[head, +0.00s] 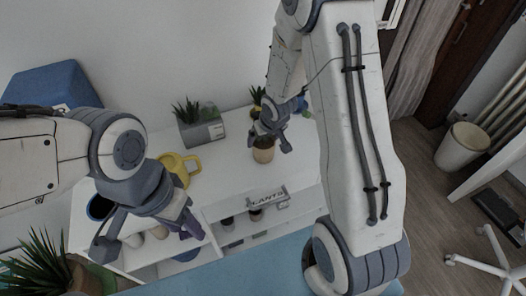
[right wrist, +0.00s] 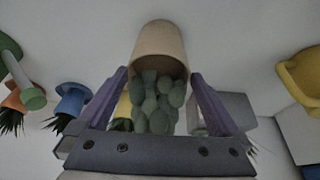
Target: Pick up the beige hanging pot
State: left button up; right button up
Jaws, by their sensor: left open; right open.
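The beige hanging pot (head: 263,154) stands on the white desk top in the head view, partly covered by my right gripper (head: 270,130) above it. In the right wrist view the beige pot (right wrist: 160,45) shows with rounded green leaves (right wrist: 155,103) spilling from its mouth. My right gripper's purple fingers (right wrist: 159,103) are open on either side of the leaves, with gaps between fingers and plant. My left gripper (head: 148,240) is open and empty over the left front of the desk, far from the pot.
A yellow watering can (head: 178,168) and a grey planter (head: 201,131) stand left of the pot. A dark blue pot (head: 100,207) is near my left gripper. Small pots sit on the shelf below, beside a PLANTS label (head: 268,198). Bare white top (head: 228,178) lies in front.

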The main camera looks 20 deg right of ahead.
aim_at(263, 143)
jog(key=b+x, duration=0.1)
jog(key=x, duration=0.6)
jog(key=shift+s+d, duration=0.1)
jog(key=c, duration=1.3)
jog(key=shift+c, duration=1.4)
jog(key=shift+r, duration=0.2)
